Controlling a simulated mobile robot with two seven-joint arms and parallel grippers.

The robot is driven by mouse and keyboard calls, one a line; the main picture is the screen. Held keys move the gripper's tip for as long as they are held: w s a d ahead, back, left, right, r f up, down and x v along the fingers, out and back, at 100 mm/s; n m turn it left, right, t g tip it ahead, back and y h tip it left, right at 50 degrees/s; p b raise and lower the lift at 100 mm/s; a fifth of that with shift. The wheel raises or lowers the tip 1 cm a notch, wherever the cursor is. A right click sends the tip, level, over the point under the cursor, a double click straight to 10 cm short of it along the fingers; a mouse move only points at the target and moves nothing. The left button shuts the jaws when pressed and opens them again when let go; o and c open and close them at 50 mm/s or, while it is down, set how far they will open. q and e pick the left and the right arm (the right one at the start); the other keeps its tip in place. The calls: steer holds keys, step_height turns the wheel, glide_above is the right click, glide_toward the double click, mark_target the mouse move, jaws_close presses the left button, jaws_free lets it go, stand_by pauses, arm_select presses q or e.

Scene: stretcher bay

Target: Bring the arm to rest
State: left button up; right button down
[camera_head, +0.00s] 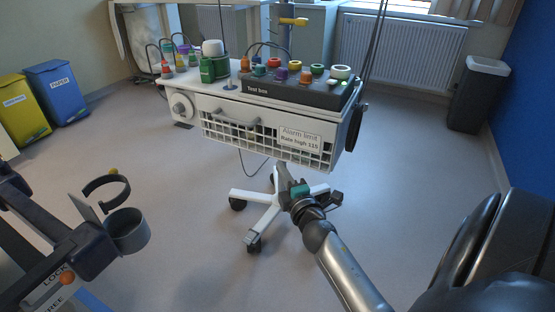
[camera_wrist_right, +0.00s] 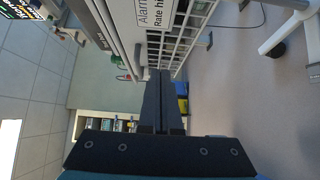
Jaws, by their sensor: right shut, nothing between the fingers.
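My right gripper (camera_head: 283,172) hangs below the front of the white equipment trolley (camera_head: 185,108) in the head view, with its arm coming up from the bottom right. In the right wrist view its two dark fingers (camera_wrist_right: 161,98) lie together, empty, near the trolley's grid front (camera_wrist_right: 172,48). The trolley's label reads "Alarm limit, Rate high 115" (camera_head: 300,138). I cannot tell from these views exactly how far the gripper is from the trolley. My left gripper is not in view.
A black test box (camera_head: 295,90) with coloured sockets sits on the trolley. The trolley's white wheeled base (camera_head: 262,215) stands close behind my right gripper. A dark frame with a grey ring holder (camera_head: 128,232) is at left. Bins (camera_head: 57,90) stand farther back. Open floor lies between.

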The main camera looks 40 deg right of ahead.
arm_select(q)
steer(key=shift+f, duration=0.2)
arm_select(e)
steer(key=shift+s+a, duration=0.2)
steer(key=shift+s, duration=0.3)
